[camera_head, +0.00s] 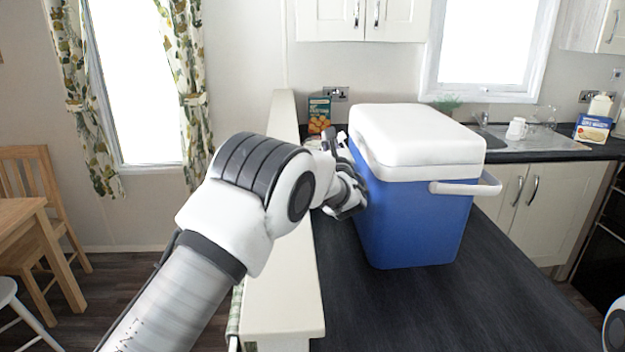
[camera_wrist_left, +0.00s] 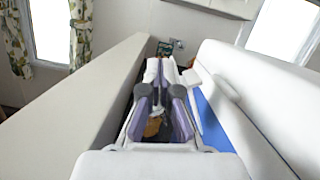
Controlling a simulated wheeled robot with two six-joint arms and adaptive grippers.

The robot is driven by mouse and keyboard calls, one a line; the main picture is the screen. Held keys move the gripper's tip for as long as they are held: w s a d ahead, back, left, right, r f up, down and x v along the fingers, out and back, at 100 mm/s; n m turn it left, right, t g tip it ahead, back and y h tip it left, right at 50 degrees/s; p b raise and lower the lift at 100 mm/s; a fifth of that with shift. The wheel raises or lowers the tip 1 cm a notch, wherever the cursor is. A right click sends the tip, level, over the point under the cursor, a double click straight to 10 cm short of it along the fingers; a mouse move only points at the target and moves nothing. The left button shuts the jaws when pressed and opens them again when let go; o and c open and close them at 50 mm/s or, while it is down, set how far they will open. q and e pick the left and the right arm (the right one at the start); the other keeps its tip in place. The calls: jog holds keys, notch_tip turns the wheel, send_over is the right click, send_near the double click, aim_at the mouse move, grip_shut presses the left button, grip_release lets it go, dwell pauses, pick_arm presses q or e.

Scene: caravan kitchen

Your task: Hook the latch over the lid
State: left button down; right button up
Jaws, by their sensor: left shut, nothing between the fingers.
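A blue cooler box (camera_head: 412,215) with a white lid (camera_head: 417,133) stands on the dark worktop, and the lid looks down on the box. A white handle (camera_head: 466,187) sticks out from its front right side. The latch cannot be made out clearly in the head view. My left gripper (camera_head: 345,178) is at the cooler's left side, below the lid's rim, partly hidden by its own wrist. In the left wrist view the fingers (camera_wrist_left: 161,72) are shut and empty, between the pale ledge and the cooler. A small white tab (camera_wrist_left: 191,80) shows beside them, perhaps the latch. My right gripper is out of view.
A pale raised ledge (camera_head: 283,270) runs close along the cooler's left. A food box (camera_head: 319,115) stands behind my gripper. A sink, mug (camera_head: 516,129) and blue-white box (camera_head: 593,128) are at the back right. The worktop in front of the cooler is clear.

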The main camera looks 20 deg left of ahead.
pick_arm(q)
jog(key=w+d+m+h+b, duration=0.1)
jog(key=m, duration=0.1)
jog(key=w+d+r+m+b, duration=0.1)
jog(key=m, duration=0.2)
jog(key=w+d+r+m+t+h+b, duration=0.1)
jog(key=m+b, duration=0.1)
jog(key=m, duration=0.1)
jog(key=shift+d+h, duration=0.15)
jog(key=shift+h, duration=0.15)
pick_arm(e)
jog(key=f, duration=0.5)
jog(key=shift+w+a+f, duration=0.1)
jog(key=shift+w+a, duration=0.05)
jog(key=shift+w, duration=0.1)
pick_arm(q)
jog(key=shift+d+r, duration=0.1)
jog(key=shift+r, duration=0.05)
